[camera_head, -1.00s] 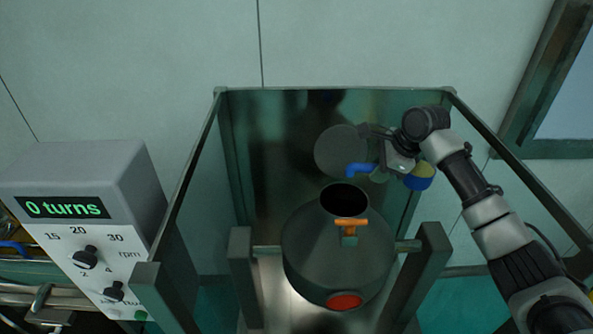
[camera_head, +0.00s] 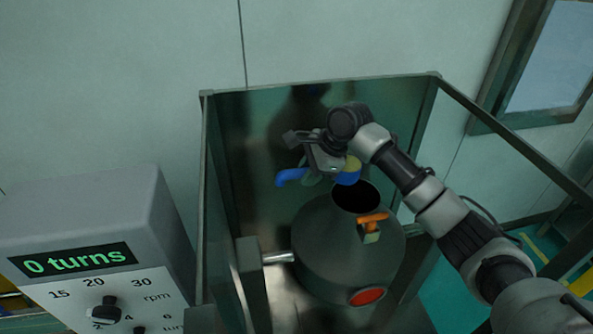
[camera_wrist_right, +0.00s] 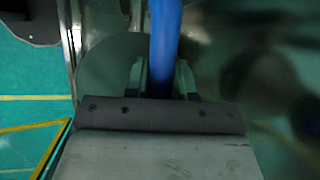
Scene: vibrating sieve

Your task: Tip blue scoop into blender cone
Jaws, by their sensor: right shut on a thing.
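The blue scoop (camera_head: 291,177) is held by my right gripper (camera_head: 316,172) in the head view. Its handle sticks out left of the fingers. Its cup, with a yellow patch at the top, shows right of them, partly covered by the wrist. In the right wrist view the blue handle (camera_wrist_right: 165,45) runs between the two fingers. The dark grey blender cone (camera_head: 335,262) stands below, with its round black mouth (camera_head: 357,197) open. The cup appears just above and left of the mouth; the exact height gap is unclear. My left gripper is not in view.
An orange-handled latch (camera_head: 371,221) sits beside the mouth, and a red disc (camera_head: 367,296) is lower on the cone. Metal frame posts (camera_head: 250,278) and panels surround the blender. A control box (camera_head: 80,250) reading "0 turns" stands at left.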

